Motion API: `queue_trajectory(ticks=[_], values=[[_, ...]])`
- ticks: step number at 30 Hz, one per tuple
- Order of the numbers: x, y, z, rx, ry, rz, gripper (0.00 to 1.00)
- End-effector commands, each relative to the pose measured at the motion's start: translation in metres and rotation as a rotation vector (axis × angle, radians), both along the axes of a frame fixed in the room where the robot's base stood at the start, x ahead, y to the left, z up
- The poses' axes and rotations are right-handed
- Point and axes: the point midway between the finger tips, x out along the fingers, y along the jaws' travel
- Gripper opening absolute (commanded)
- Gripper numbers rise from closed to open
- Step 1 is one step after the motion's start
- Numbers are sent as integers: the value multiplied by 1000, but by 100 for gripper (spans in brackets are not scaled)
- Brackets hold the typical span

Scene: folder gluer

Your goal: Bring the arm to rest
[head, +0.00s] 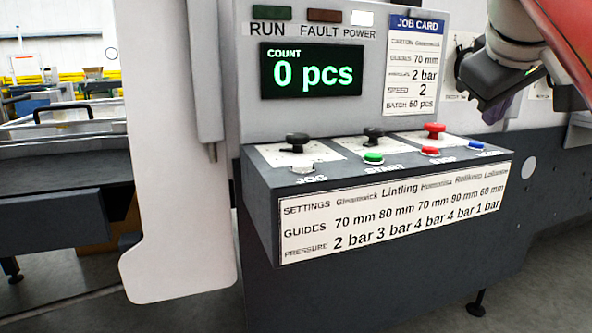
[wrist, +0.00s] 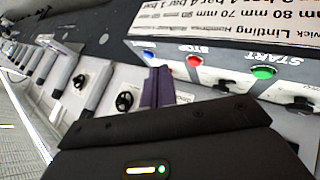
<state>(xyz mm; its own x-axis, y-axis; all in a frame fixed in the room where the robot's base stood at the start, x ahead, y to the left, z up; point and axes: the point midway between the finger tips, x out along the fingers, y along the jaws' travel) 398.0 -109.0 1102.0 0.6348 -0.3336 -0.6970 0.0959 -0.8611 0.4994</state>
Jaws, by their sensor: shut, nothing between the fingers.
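My arm (head: 527,22) reaches in from the upper right of the head view. My gripper (head: 496,103) hangs in front of the machine, to the right of the job card and above the right end of the control panel. In the wrist view, the purple fingers of my gripper (wrist: 157,87) are together with nothing between them. The grey control panel (head: 262,193) carries black knobs, a red knob and several coloured buttons. The wrist view also shows the blue, red and green buttons past the fingers. I cannot tell the exact gap between gripper and panel.
The count display (head: 312,71) reads 0 pcs. The job card (head: 415,62) is beside it. A settings plate (head: 395,213) is on the panel front. A white guard (head: 175,150) stands left of the panel. A conveyor bed (head: 62,160) lies further left.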

Motion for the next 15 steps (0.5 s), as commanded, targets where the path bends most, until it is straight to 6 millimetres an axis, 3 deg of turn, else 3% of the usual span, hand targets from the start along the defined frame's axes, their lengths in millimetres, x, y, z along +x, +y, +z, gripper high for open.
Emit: queue_trajectory(ticks=[8, 15], values=[[-3, 12, -34, 58, 15, 8, 0], [-12, 30, -84, 141, 36, 8, 0]])
